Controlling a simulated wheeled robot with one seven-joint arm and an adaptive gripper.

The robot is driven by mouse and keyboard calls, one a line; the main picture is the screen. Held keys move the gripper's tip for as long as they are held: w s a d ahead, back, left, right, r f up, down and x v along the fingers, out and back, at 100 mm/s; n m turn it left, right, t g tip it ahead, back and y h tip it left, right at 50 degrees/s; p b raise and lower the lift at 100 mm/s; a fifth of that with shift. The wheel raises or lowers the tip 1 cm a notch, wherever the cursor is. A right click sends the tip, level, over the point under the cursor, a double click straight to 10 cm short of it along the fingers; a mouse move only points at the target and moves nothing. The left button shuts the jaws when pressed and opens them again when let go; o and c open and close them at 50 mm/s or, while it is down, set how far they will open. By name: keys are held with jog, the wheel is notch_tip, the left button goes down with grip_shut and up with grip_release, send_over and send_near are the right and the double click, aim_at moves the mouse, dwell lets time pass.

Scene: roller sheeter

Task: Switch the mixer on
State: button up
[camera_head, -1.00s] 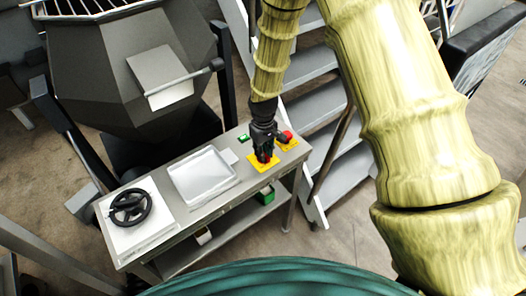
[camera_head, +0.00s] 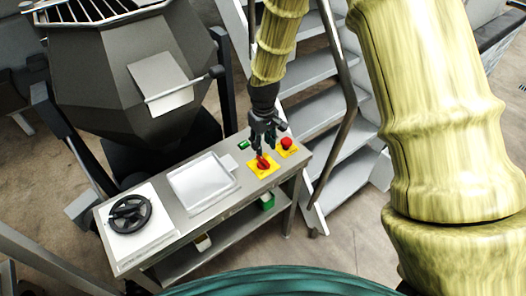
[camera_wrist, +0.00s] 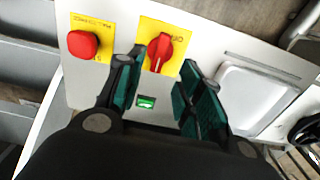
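A red rotary knob (camera_head: 262,162) sits on a yellow plate on the control table. It also shows in the wrist view (camera_wrist: 161,50), its handle running nearly up and down the picture with a slight lean. My gripper (camera_head: 262,146) is just above the knob. In the wrist view my two dark green finger pads stand apart on either side of the knob's near end, with nothing gripped. The mixer (camera_head: 115,85) is a large dark grey, many-sided hopper at the upper left. Any motion in the mixer cannot be told.
A red push button (camera_head: 286,142) on another yellow plate is close beside the knob. A small green button (camera_head: 243,145) is nearby. A white tray (camera_head: 203,183) and a black handwheel (camera_head: 130,214) are on the table (camera_head: 180,222). Metal stairs (camera_head: 322,105) stand behind.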

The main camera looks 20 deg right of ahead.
jog(key=shift+r, duration=2.2)
